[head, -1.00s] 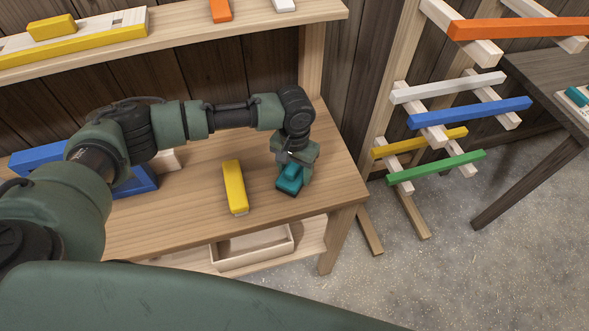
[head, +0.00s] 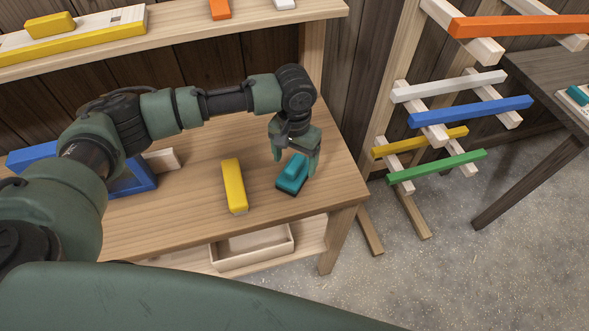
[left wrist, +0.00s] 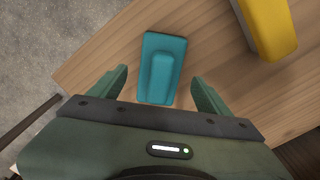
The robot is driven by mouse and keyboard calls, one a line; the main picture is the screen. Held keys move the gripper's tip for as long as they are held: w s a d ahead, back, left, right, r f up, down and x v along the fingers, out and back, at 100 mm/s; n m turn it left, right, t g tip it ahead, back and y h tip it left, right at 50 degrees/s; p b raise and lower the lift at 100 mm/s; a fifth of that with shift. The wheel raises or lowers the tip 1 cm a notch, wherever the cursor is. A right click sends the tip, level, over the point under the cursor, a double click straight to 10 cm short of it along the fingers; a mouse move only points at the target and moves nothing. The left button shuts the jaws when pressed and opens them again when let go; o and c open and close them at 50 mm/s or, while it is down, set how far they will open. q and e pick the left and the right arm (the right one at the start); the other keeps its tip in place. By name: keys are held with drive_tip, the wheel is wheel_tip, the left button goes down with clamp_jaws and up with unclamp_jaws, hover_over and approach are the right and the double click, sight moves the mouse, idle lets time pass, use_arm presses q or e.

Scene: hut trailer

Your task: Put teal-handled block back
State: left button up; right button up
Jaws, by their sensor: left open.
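The teal-handled block (head: 293,174) lies on the wooden workbench (head: 190,219), near its right end. It has a teal raised grip on a flat base. My left gripper (head: 296,157) is open, just above and behind the block, and holds nothing. In the left wrist view the teal-handled block (left wrist: 163,68) lies between and beyond the two spread fingertips (left wrist: 160,82), apart from both. My right gripper is not in view.
A yellow block (head: 235,186) lies left of the teal one. A blue frame (head: 137,181) stands farther left, partly behind my arm. An open wooden tray (head: 253,251) is below. A rack with coloured bars (head: 470,111) stands at right.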

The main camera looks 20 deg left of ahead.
sight(294, 164)
use_arm(q)
wheel_tip(294, 164, up, 7)
drive_tip(key=shift+r+b, duration=0.1)
drive_tip(key=shift+b, duration=0.4)
